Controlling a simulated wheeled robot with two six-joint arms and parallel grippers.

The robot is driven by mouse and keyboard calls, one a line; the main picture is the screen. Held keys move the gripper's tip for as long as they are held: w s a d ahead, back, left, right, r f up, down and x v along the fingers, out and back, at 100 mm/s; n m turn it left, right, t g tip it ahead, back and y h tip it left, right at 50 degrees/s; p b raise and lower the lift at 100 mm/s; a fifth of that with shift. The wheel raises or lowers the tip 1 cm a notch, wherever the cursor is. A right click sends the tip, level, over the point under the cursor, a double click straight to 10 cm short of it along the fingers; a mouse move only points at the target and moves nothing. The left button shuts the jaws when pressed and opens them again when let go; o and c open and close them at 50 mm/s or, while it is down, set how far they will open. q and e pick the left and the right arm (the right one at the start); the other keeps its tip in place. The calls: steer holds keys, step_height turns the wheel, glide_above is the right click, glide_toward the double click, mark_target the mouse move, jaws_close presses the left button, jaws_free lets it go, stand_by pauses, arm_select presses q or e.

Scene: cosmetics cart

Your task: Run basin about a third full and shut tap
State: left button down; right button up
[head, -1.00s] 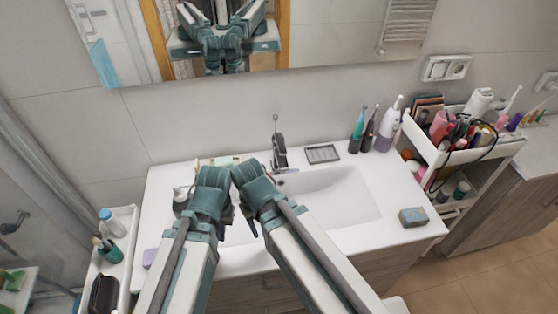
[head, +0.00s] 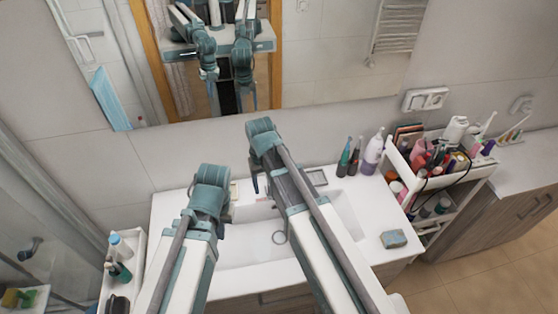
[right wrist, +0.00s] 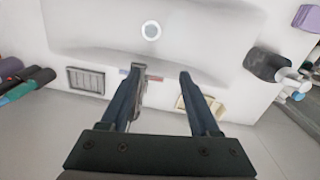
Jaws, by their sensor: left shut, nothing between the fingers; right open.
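The white basin (head: 255,252) is set in a white counter, with its round drain (head: 279,237) in the middle; I make out no water in it. The tap is hidden behind my right arm in the head view. In the right wrist view the grey tap (right wrist: 138,88) stands at the basin's back edge, between my right fingers and close to the left one. My right gripper (right wrist: 161,74) is open there; contact with the tap cannot be told. My left gripper (head: 206,205) is shut and empty over the basin's left side, its fingers mostly hidden by the wrist.
A grey soap tray (right wrist: 86,80) lies beside the tap. A loaded cart (head: 447,195) stands right, a caddy (head: 124,246) left. A mirror (head: 330,60) hangs behind.

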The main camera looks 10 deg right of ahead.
arm_select(q)
step_height(320, 180, up, 7)
steer(key=d+p, duration=0.1)
steer(key=p, duration=0.3)
steer(key=shift+w+p, duration=0.3)
steer(key=shift+p, duration=0.1)
arm_select(e)
steer(key=w+d+r+m, duration=0.1)
steer(key=w+d+r, duration=0.3)
steer(key=w+r, duration=0.2)
steer(key=shift+w+d+r, duration=0.35)
steer(key=shift+w+r, duration=0.05)
steer(key=shift+r, duration=0.1)
steer(key=shift+f, duration=0.1)
step_height(320, 180, down, 14)
steer(key=b, duration=1.4)
arm_select(q)
step_height(320, 180, down, 14)
steer(key=shift+r, duration=0.15)
arm_select(e)
steer(key=shift+r, duration=0.2)
jaws_close()
